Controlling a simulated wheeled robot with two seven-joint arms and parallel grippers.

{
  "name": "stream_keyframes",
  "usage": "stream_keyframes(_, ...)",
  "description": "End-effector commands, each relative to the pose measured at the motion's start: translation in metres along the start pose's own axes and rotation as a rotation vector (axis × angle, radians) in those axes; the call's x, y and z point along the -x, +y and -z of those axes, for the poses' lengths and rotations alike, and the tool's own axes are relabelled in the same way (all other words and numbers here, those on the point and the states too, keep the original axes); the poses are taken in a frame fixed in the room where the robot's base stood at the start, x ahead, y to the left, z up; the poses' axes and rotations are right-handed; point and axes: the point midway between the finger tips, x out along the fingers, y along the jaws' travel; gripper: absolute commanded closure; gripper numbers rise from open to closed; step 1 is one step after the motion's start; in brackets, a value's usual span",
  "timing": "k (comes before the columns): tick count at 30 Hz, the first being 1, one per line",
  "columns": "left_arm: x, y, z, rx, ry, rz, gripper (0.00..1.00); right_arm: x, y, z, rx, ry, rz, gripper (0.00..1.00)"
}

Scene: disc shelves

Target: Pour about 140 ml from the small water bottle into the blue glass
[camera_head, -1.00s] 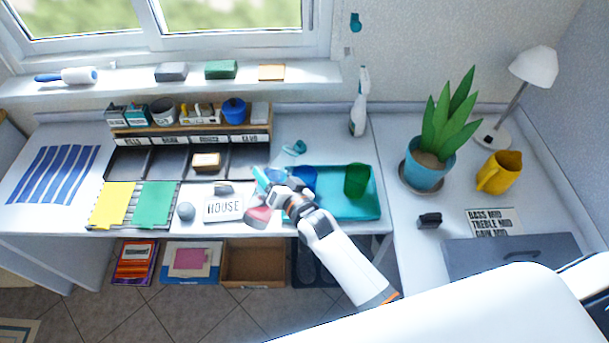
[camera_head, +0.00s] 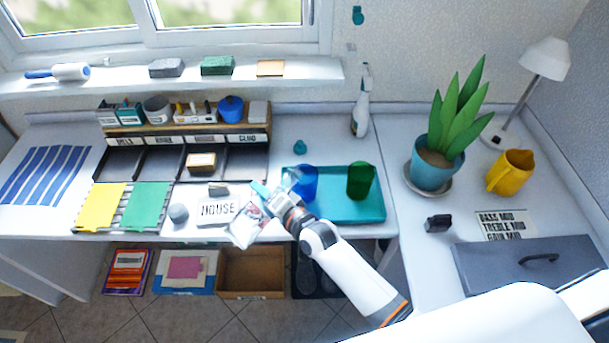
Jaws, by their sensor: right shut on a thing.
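The blue glass (camera_head: 305,183) stands upright at the left end of a teal tray (camera_head: 345,210). My right gripper (camera_head: 279,201) is just left of and in front of the blue glass, shut on a small, pale, see-through thing that looks like the water bottle (camera_head: 291,181). The bottle seems tilted, with its clear part close to the blue glass. Its outline is faint, and I cannot tell whether it touches the rim or whether water flows. A light-blue piece (camera_head: 260,188) shows at the gripper's left. My left gripper is out of view.
A green glass (camera_head: 360,181) stands on the tray, right of the blue one. A potted plant (camera_head: 432,170) and yellow jug (camera_head: 510,172) stand right.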

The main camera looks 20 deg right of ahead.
Motion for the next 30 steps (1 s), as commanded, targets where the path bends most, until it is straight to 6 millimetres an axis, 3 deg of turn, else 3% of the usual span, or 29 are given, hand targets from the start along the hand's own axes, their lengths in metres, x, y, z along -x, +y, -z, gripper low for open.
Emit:
stream_keyframes(1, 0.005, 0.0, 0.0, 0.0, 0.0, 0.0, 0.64, 0.001, 0.007, -0.003, -0.011, 0.001, -0.006, 0.76)
stream_keyframes(30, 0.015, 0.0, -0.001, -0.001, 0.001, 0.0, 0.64, 0.003, 0.015, -0.012, -0.137, 0.036, -0.005, 0.76)
